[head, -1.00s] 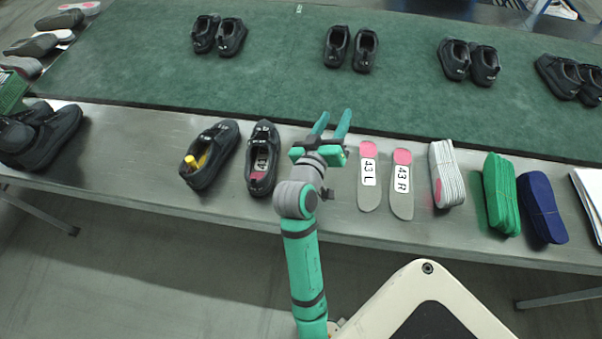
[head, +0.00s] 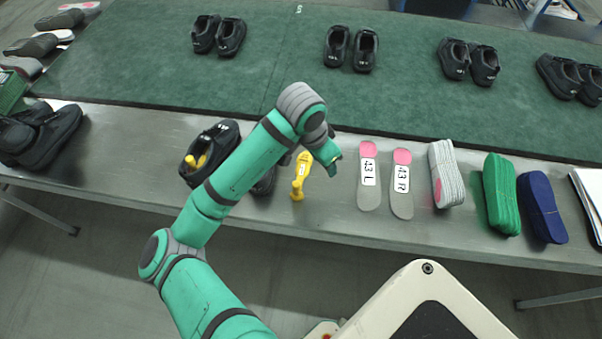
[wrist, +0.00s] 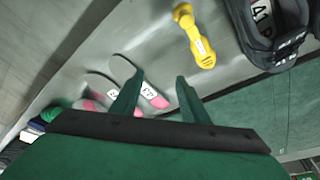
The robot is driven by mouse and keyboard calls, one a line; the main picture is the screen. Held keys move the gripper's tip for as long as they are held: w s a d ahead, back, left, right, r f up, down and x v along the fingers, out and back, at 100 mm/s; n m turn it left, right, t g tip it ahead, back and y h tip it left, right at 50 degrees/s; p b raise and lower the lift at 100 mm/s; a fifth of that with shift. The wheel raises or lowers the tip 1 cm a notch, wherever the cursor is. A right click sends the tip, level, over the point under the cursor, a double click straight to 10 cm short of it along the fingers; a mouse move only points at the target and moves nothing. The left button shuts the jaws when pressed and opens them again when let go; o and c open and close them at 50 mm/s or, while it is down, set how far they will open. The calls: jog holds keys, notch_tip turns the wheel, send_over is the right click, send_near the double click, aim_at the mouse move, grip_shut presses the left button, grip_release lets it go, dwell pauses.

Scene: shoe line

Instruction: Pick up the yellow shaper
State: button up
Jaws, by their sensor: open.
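A yellow shaper (head: 301,176) lies on the metal table, to the right of a black shoe that my arm mostly hides. In the wrist view the shaper (wrist: 194,37) lies beyond my fingertips, with bare table around it. A second yellow shaper (head: 196,162) sits inside the left black shoe (head: 222,138). My gripper (head: 332,162) is above the table, just right of the loose shaper, and its fingers are hard to make out there. In the wrist view my gripper (wrist: 157,88) is open, with nothing between its fingers.
Two grey insoles, marked 43 L (head: 369,190) and 43 R (head: 402,190), lie right of the shaper. White (head: 447,175), green (head: 500,195) and blue (head: 542,208) bundles stand farther right. The green mat (head: 280,60) behind carries pairs of black shoes.

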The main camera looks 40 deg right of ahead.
aim_at(297, 183)
jog(key=a+y, duration=0.1)
jog(key=a, duration=0.1)
jog(key=w+a+y, duration=0.1)
jog(key=a, duration=0.1)
jog(key=w+a+f+y, duration=0.1)
jog(key=a, duration=0.1)
jog(key=shift+w+a+t, duration=0.25)
jog(key=shift+a+t, duration=0.05)
jog(key=shift+a, duration=0.1)
notch_tip(297, 183, down, 4)
jog(key=shift+w+f, duration=0.1)
jog(key=shift+f, duration=0.1)
jog(key=shift+w+d+f, duration=0.1)
jog(key=shift+w+f, duration=0.05)
jog(key=shift+f, duration=0.75)
jog(key=shift+w+d+f, duration=0.1)
jog(key=shift+w+f, duration=0.1)
jog(key=shift+f, duration=0.75)
jog(key=shift+w+d+f, duration=0.1)
jog(key=shift+w+f, duration=0.05)
jog(key=shift+f, duration=0.75)
jog(key=shift+c, duration=0.2)
grip_shut()
